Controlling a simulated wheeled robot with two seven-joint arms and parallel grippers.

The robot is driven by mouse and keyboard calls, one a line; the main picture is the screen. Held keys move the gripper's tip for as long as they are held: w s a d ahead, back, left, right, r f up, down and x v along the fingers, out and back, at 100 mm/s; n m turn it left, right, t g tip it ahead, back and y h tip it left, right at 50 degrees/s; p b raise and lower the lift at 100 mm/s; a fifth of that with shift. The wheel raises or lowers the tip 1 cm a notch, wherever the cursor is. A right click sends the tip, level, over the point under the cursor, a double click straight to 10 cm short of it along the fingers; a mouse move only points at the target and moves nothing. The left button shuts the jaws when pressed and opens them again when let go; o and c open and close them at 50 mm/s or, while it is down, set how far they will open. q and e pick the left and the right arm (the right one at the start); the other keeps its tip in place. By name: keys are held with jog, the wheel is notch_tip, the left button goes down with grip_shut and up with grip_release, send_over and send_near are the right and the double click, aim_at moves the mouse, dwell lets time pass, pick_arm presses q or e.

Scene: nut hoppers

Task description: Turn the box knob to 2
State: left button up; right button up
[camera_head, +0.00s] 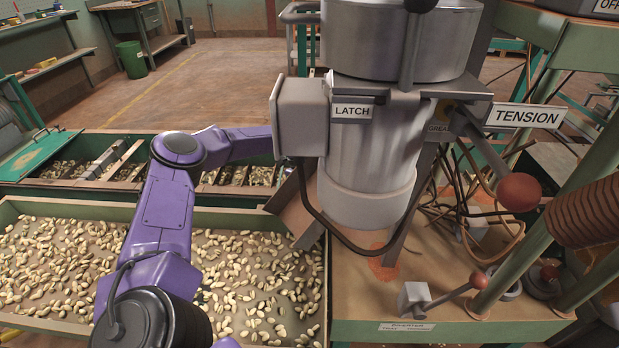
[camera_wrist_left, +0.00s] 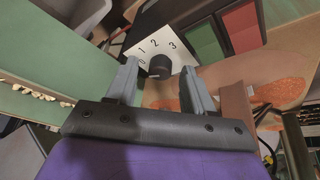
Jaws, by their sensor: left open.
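The box knob (camera_wrist_left: 160,66) is a round dark dial on a white plate (camera_wrist_left: 178,48) marked 1, 2 and 3, in the left wrist view. A pale mark shows at its lower left, away from the 2; its exact setting is hard to read. My left gripper (camera_wrist_left: 158,72) is open, its two grey fingers on either side of the knob in the picture. I cannot tell whether they touch it. In the head view my purple left arm reaches toward the grey box (camera_head: 302,117) beside the metal hopper (camera_head: 375,140); gripper and knob are hidden there. My right gripper is not in view.
A tray of nuts (camera_head: 30,204) lies under my left arm. A smaller lever (camera_head: 478,281) and loose cables (camera_head: 470,200) are on the bench.

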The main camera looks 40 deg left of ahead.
pick_arm(q)
jog(key=shift+c, duration=0.3)
grip_shut()
jog(key=shift+m, duration=0.4)
jog(key=shift+w+m+g+y+b, duration=0.1)
jog(key=shift+m+g+y+b, duration=0.35)
jog(key=shift+m, duration=0.55)
jog(key=m+g, duration=0.1)
jog(key=m, duration=0.1)
jog(key=shift+m, duration=0.4)
jog(key=m, duration=0.1)
jog(key=m+g+y, duration=0.1)
jog(key=m, duration=0.1)
jog(key=shift+w+d+m, duration=0.15)
jog(key=shift+m, duration=0.15)
jog(key=shift+d+m+g+y, duration=0.15)
jog(key=shift+m+y, duration=0.3)
jog(key=shift+m, duration=0.6)
jog(key=shift+m+g+y, duration=0.1)
jog(key=shift+m+y, duration=0.3)
jog(key=shift+m, duration=0.65)
